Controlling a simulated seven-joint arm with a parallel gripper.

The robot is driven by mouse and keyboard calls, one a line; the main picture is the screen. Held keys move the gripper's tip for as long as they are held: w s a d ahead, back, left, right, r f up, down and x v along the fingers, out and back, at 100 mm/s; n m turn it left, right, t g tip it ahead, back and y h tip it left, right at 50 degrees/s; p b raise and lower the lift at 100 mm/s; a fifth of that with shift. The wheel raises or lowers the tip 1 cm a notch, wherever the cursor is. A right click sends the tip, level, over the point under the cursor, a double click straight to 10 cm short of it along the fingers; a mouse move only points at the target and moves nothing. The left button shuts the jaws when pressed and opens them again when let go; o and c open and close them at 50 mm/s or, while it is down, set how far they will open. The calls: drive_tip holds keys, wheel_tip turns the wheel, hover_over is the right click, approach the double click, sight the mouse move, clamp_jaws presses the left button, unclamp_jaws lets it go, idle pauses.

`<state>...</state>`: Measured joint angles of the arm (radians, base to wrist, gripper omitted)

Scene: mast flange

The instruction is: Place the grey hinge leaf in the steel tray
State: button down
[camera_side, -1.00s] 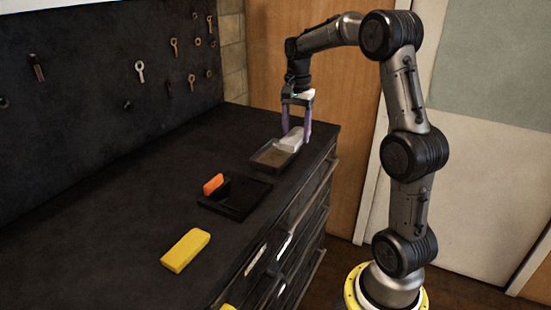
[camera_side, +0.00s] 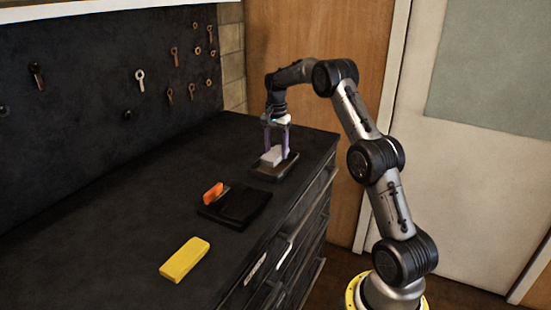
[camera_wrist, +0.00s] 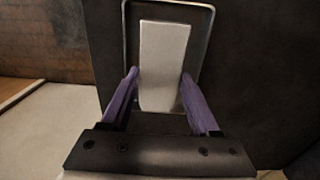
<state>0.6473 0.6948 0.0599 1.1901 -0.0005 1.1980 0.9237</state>
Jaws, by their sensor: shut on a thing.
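The grey hinge leaf (camera_side: 271,157) is a pale, flat block in the side view. My gripper (camera_side: 277,153), with purple fingers, is shut on it. The leaf is at the steel tray (camera_side: 275,175), a shallow dark tray near the far end of the bench top. In the wrist view the leaf (camera_wrist: 163,55) lies between my fingertips (camera_wrist: 160,76), within the outline of the tray rim (camera_wrist: 209,42). I cannot tell whether the leaf touches the tray floor. The near part of the tray is hidden by my gripper in the wrist view.
A black tray (camera_side: 240,207) with an orange piece (camera_side: 213,194) at its left edge stands nearer on the bench. A yellow block (camera_side: 185,259) lies in front of it. Keys and rings hang on the dark back wall. The bench's left side is clear.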

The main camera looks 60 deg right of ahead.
sight(276, 151)
drive_tip(key=shift+w+d+f, duration=0.1)
drive_tip(key=shift+w+f, duration=0.15)
drive_tip(key=shift+f, duration=1.45)
drive_tip(key=shift+f, duration=0.2)
drive_tip(key=shift+c, duration=0.6)
unclamp_jaws()
